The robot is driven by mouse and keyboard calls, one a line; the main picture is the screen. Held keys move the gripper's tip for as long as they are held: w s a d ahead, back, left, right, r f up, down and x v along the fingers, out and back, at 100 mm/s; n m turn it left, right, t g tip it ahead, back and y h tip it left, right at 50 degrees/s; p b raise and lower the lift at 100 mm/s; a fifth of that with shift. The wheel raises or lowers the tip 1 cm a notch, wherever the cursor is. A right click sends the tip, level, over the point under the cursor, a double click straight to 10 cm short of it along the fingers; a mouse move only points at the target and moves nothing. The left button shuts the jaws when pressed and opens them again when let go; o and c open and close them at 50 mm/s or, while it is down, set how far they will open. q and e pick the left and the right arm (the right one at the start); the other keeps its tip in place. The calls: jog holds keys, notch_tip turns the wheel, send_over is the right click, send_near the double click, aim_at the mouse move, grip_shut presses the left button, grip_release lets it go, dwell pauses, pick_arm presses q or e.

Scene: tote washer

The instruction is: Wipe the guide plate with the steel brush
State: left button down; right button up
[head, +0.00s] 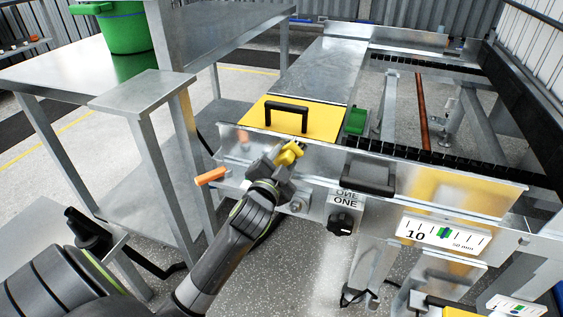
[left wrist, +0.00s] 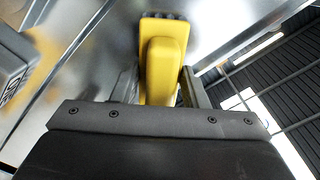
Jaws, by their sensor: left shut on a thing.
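A yellow brush (head: 290,153) is held in my left gripper (head: 284,163), which is shut on its handle. In the left wrist view the yellow brush (left wrist: 165,70) points away from the jaws, with a dark strip at its far end. The brush is in front of the machine's long steel side plate (head: 240,147), just below the yellow cover. I cannot tell whether it touches the steel. No label shows which plate is the guide plate. My right gripper is not in view.
A yellow cover (head: 258,118) with a black handle lies on the machine. An orange-handled lever (head: 211,176) sticks out left of my gripper. A black knob (head: 342,222) and a scale (head: 442,233) are on the front. A steel table (head: 45,75) holds a green bucket (head: 110,30).

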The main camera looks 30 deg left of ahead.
pick_arm(q)
jog(key=shift+w, duration=0.2)
jog(key=shift+w+d, duration=0.1)
jog(key=shift+d, duration=0.25)
jog(key=d, duration=0.1)
jog(key=d+p, duration=0.1)
jog(key=d, duration=0.1)
jog(key=shift+w, duration=0.35)
jog(key=shift+s+a+r+p, duration=0.15)
jog(key=shift+a+p, duration=0.25)
jog(key=shift+a, duration=0.35)
jog(key=shift+s+a, duration=0.15)
jog(key=shift+a, duration=0.45)
jog(key=shift+s+a, duration=0.15)
jog(key=shift+a, duration=0.45)
